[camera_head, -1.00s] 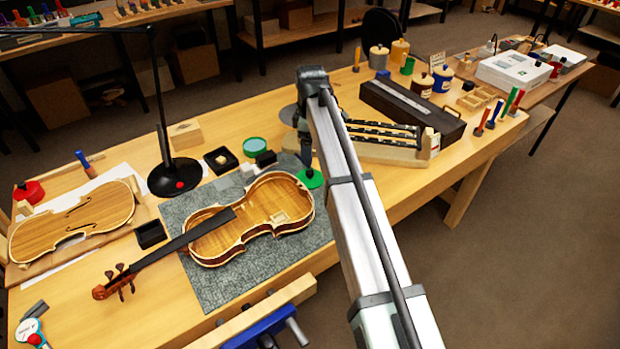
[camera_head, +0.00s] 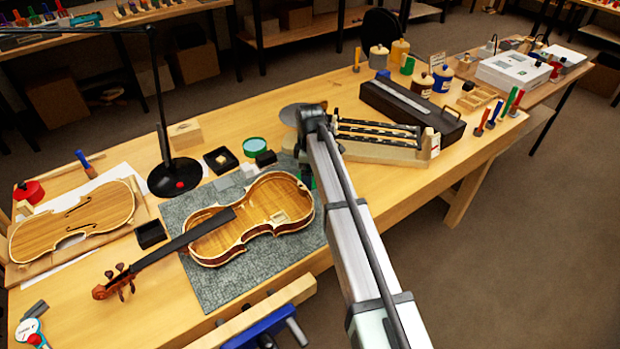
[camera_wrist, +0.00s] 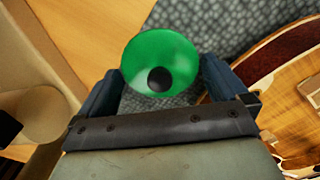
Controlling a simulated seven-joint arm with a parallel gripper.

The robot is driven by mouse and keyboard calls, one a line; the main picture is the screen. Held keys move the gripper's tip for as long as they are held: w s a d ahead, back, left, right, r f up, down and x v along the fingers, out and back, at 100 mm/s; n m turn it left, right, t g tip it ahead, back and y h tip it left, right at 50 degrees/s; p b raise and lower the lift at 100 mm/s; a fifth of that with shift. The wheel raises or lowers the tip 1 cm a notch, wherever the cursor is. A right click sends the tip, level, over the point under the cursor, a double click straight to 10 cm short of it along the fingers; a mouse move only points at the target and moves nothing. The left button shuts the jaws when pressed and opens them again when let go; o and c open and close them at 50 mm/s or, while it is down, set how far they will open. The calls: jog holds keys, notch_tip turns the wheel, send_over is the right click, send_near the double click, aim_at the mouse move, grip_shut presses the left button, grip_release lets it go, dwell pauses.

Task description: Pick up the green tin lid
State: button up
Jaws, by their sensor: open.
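The green tin lid (camera_wrist: 160,50) is a round green disc with a black knob, in the upper middle of the wrist view. It lies by the edge of the grey mat, just right of the violin body in the head view, where my arm hides most of it. My gripper (camera_wrist: 161,80) is open, with one finger at each side of the lid's near part in the wrist view. The lid is not clamped. Whether the fingers touch its rim, I cannot tell.
The open violin body (camera_head: 262,218) lies on the grey mat (camera_head: 215,281), close to the lid. A small black block (camera_head: 265,159) and a round green-rimmed tin (camera_head: 254,146) stand behind. A wooden rack with dark bars (camera_head: 380,150) is to the right.

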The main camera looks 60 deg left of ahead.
jog(key=c, duration=0.7)
jog(key=shift+o, duration=0.2)
jog(key=shift+r, duration=0.45)
notch_tip(320, 180, up, 8)
jog(key=shift+f, duration=0.1)
jog(key=s+a, duration=0.3)
jog(key=a, duration=0.8)
jog(key=s+a, duration=0.4)
jog(key=a, duration=0.8)
jog(key=shift+s+r, duration=0.2)
jog(key=shift+r, duration=0.25)
